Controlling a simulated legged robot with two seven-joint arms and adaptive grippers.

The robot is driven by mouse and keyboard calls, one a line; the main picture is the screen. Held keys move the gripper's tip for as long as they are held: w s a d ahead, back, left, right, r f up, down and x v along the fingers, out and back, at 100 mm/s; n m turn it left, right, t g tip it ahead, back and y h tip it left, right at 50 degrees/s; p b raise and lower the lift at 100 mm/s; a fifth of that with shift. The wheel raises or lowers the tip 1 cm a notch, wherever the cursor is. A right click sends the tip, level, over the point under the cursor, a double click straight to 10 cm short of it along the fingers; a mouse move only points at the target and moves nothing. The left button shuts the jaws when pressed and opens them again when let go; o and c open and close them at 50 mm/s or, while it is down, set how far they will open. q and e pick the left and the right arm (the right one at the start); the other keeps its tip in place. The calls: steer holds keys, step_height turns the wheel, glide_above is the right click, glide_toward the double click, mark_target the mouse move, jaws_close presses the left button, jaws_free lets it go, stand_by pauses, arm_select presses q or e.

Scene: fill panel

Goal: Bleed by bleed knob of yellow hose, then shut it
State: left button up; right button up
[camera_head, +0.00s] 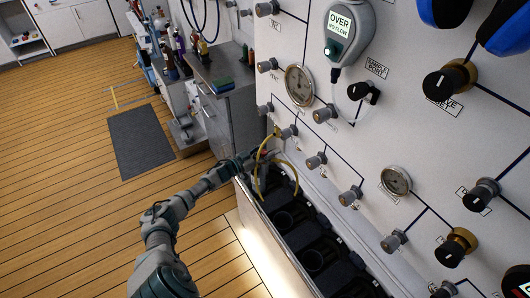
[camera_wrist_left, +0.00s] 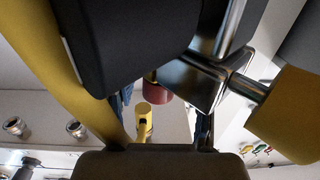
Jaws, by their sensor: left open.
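The yellow hose (camera_head: 261,150) loops beside the lower left of the white panel, above the dark rack. My left gripper (camera_head: 262,160) is at the hose, small and partly hidden in the head view. In the left wrist view, the hose (camera_wrist_left: 65,75) runs large along the left, beside a black body and metal fitting (camera_wrist_left: 195,75). A red knob-like part (camera_wrist_left: 157,90) and a small yellow part (camera_wrist_left: 144,122) show between the open fingers of my gripper (camera_wrist_left: 162,125). I cannot tell whether the fingers touch them. My right gripper is not in view.
The white panel (camera_head: 300,35) carries several grey and black knobs, gauges and a meter (camera_head: 348,38) reading "OVER NO FLOW". A dark rack (camera_head: 310,235) lies along its foot. A bench (camera_head: 225,90) with bottles stands behind.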

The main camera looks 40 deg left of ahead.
arm_select(q)
steer(key=shift+f, duration=0.1)
steer(key=shift+s+a, duration=0.2)
steer(key=shift+s, duration=0.15)
steer(key=v, duration=1.1)
steer(key=shift+f, duration=0.1)
